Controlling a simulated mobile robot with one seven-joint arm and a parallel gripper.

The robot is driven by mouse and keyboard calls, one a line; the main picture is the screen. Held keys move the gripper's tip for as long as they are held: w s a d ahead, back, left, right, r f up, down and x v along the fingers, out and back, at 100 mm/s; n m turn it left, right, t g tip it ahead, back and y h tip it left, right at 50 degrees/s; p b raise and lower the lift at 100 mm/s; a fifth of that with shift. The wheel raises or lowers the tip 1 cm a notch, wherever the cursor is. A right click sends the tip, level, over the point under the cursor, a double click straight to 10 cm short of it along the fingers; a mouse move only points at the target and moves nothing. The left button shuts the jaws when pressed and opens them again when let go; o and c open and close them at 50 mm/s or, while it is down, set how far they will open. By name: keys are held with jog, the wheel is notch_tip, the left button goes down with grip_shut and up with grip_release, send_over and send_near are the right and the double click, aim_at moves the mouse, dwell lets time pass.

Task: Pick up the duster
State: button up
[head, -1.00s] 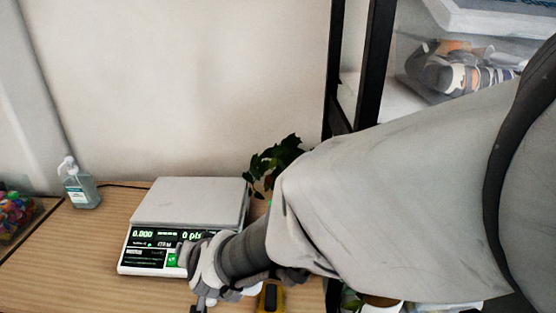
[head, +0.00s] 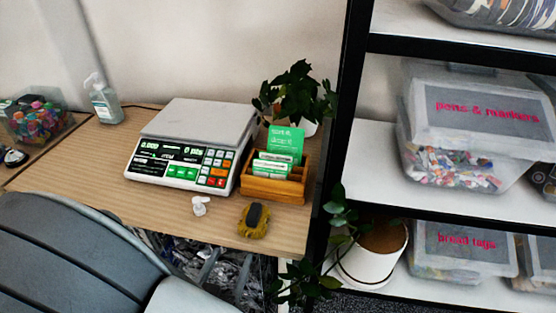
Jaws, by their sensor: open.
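A small yellow thing with a dark top (head: 254,220), which may be the duster, lies near the front right edge of the wooden table (head: 90,165). It sits in front of a wooden card holder. Nothing touches it from above, and its whole top shows. My gripper is not in view in the head view.
A scale (head: 190,150) stands behind, with the card holder (head: 275,182) to its right and a small white thing (head: 199,206) in front. A potted plant (head: 370,255) stands right of the table. A large grey ribbed shape (head: 70,255) covers the lower left.

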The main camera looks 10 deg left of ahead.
jog(key=b, duration=0.3)
send_near(253, 211)
jog(key=x, duration=0.5)
jog(key=b+x, duration=0.1)
jog(key=x, duration=0.1)
jog(key=b+x, duration=0.1)
jog(key=x, duration=0.1)
jog(key=shift+w+d+f, duration=0.1)
jog(key=shift+w+f, duration=0.2)
jog(key=shift+f, duration=0.15)
jog(key=shift+w, duration=0.3)
jog(key=shift+c, duration=0.3)
grip_shut()
